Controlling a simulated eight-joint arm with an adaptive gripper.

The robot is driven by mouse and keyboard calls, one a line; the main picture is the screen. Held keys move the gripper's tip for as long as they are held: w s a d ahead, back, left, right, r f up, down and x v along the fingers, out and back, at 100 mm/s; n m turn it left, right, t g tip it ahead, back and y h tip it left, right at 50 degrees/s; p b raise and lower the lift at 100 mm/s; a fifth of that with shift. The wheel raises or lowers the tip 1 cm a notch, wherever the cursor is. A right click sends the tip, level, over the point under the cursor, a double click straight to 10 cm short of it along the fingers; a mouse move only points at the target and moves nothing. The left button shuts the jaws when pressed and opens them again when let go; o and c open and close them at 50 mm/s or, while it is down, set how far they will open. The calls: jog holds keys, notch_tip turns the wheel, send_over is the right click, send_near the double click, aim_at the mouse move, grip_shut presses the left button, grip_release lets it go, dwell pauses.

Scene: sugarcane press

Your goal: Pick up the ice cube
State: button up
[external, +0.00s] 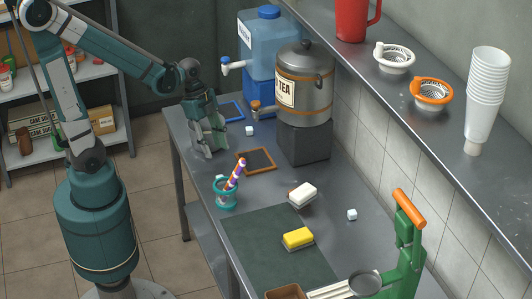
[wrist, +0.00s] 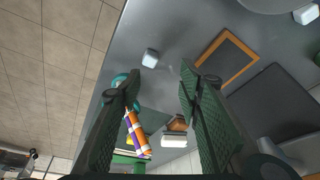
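Small white ice cubes lie on the grey metal counter (external: 330,233). One ice cube (external: 249,131) is beside the dispenser, and another ice cube (external: 352,214) is near the green press. In the wrist view, an ice cube (wrist: 150,58) lies ahead of the fingertips near the teal cup, apart from them. A pale bit (external: 219,177) at the cup's back rim may be this cube, mostly hidden. Another white cube (wrist: 306,14) shows at the upper right. My gripper (external: 211,152) points down over the counter's left edge. In the wrist view it (wrist: 160,72) is open and empty.
A teal cup with striped straws (external: 226,194) stands close by. An orange-framed board (external: 256,160), steel tea dispenser (external: 304,78), white block (external: 302,194), yellow sponge (external: 298,238) and green press (external: 405,250) share the counter. A raised shelf (external: 450,125) runs along the right.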

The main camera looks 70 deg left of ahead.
aim_at(220, 176)
jog(key=shift+w+d+f+m+g+h+p, duration=0.15)
jog(key=shift+f+m+g+h+p, duration=0.4)
jog(key=shift+m, duration=0.75)
jog(key=shift+d+f+m+g+h+p, duration=0.15)
jog(key=shift+f+m+g+h+p, duration=0.1)
jog(key=shift+f+m+p, duration=0.8)
jog(key=shift+r+b, duration=0.1)
jog(key=shift+b, duration=0.25)
jog(key=shift+b+x, duration=0.3)
jog(key=shift+x, duration=0.95)
jog(key=shift+b+x, duration=0.9)
jog(key=shift+x, duration=1.7)
jog(key=c, duration=0.8)
